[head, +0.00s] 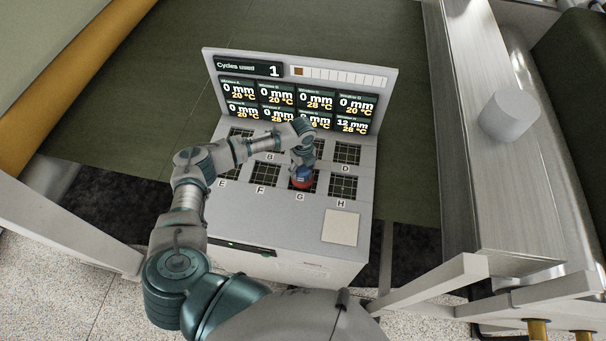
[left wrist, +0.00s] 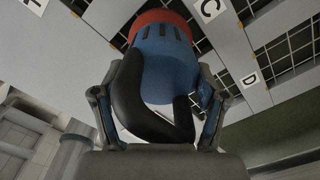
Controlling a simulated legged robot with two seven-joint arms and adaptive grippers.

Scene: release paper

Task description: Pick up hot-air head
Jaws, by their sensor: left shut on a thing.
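The hot-air head (head: 302,182) is a blue body with a red rim at its lower end. In the head view it is over the grid window labelled G; whether it touches the window I cannot tell. My left gripper (head: 303,160) is above it, pointing down and shut on it. In the left wrist view the blue body (left wrist: 168,70) with dark slots and a black handle fills the space between my fingers. The red rim is at the far end. My right gripper is not in view.
The grey console (head: 285,222) has two rows of grid windows with letter labels. An upright display panel (head: 296,77) stands behind them, showing "Cycles used 1" and mm and °C readings. A pale square pad (head: 341,227) lies at the front right, clear of objects.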

